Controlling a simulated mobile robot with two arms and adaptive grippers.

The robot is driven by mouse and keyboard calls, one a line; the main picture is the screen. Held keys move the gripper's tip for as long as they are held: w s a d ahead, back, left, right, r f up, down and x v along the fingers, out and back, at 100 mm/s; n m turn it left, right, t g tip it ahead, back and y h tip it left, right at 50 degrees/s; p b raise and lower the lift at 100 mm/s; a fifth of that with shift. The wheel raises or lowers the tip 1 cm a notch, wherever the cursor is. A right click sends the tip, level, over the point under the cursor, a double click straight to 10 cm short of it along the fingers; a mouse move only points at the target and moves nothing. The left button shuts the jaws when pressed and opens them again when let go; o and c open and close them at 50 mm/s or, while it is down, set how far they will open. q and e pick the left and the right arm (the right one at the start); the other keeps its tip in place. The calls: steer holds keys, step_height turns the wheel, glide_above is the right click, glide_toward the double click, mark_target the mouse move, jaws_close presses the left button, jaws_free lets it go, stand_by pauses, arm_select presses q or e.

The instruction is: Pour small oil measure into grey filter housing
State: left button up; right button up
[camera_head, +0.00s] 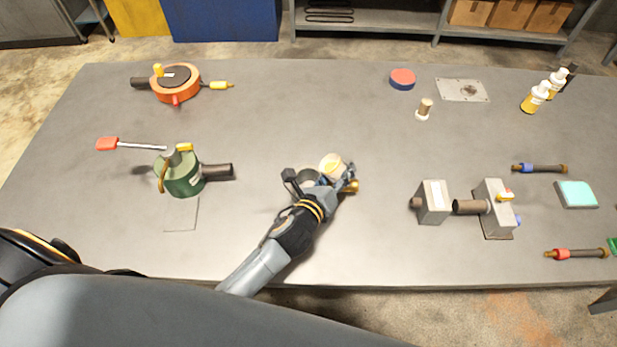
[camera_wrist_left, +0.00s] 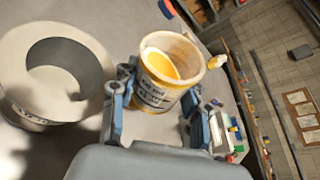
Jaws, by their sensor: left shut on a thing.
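My left gripper (camera_head: 325,182) is shut on the small oil measure (camera_head: 333,163), a pale cup with yellow oil inside. In the left wrist view the measure (camera_wrist_left: 158,92) sits between the two fingers (camera_wrist_left: 157,118), with printed marks on its side. Its oil lies toward the wall facing the housing; I cannot tell the exact tilt. The grey filter housing (camera_head: 306,175) is just left of the measure, partly hidden by my gripper. In the left wrist view the housing (camera_wrist_left: 92,82) shows a wide round opening, apart from the measure. No oil stream shows. My right gripper is not in view.
A green housing (camera_head: 184,179) stands left, an orange round unit (camera_head: 176,85) behind it. Grey blocks (camera_head: 433,203) with a shaft stand right. Bottles (camera_head: 536,97), a red-and-blue cap (camera_head: 402,79) and a metal plate (camera_head: 462,90) are at the back right. The table centre behind my gripper is clear.

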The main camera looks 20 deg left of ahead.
arm_select(q)
steer(key=shift+a+r+n+t+h+b, duration=0.3)
steer(key=shift+r+n+t+b, duration=0.1)
steer(key=shift+n+b, duration=0.35)
stand_by(0.5)
steer(key=shift+s+r+n+t+h+b, duration=0.1)
steer(key=shift+r+n+t+h+b, duration=0.3)
steer(key=shift+n+b, duration=0.55)
stand_by(1.0)
steer(key=shift+f+n+b, duration=0.3)
steer(key=shift+n+b, duration=0.3)
steer(key=shift+b, duration=1.1)
steer(key=shift+r+n+t+h+b, duration=0.35)
steer(key=shift+n+t+b, duration=0.25)
steer(key=shift+b, duration=0.45)
stand_by(0.9)
steer(key=shift+a+r+n, duration=0.25)
steer(key=shift+a+n, duration=0.15)
steer(key=shift+n, duration=0.3)
stand_by(0.4)
